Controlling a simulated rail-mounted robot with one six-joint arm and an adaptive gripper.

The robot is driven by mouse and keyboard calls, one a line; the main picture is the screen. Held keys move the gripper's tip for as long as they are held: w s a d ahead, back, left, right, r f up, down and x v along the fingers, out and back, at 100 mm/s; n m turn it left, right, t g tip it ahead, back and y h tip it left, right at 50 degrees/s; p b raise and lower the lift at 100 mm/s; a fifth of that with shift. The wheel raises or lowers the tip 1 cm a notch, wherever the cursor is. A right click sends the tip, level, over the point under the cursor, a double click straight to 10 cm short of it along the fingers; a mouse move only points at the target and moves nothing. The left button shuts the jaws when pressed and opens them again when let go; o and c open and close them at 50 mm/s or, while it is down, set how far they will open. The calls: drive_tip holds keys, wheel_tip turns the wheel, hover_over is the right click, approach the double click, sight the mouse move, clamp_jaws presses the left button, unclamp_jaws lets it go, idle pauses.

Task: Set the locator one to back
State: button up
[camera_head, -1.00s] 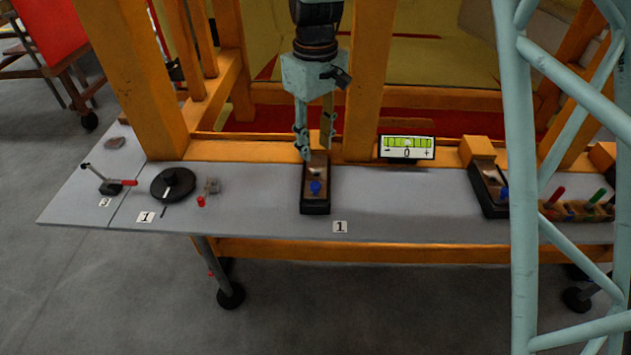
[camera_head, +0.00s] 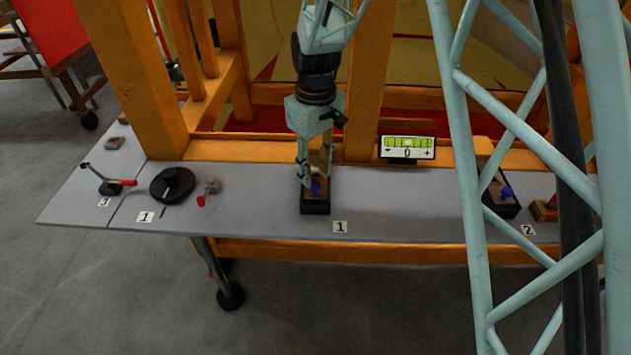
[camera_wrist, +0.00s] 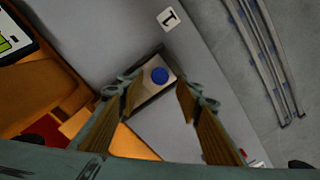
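The locator is a small dark box (camera_head: 315,207) with a blue knob (camera_head: 316,187) on top. It stands on the grey table beside a label reading 1 (camera_head: 340,227). In the wrist view the blue knob (camera_wrist: 159,75) shows just beyond the fingertips, on the box. My gripper (camera_head: 315,180) hangs over the box, pointing down. Its fingers are apart on either side of the knob, and the gap between them (camera_wrist: 160,97) shows in the wrist view. I cannot tell whether a finger touches the knob.
A display reading 0 (camera_head: 407,147) stands behind, to the right. A second box with a blue knob (camera_head: 500,193) is to the right. Orange posts rise behind.

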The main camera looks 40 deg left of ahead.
sight(315, 184)
drive_tip(key=shift+f, duration=1.9)
drive_tip(key=shift+c, duration=0.5)
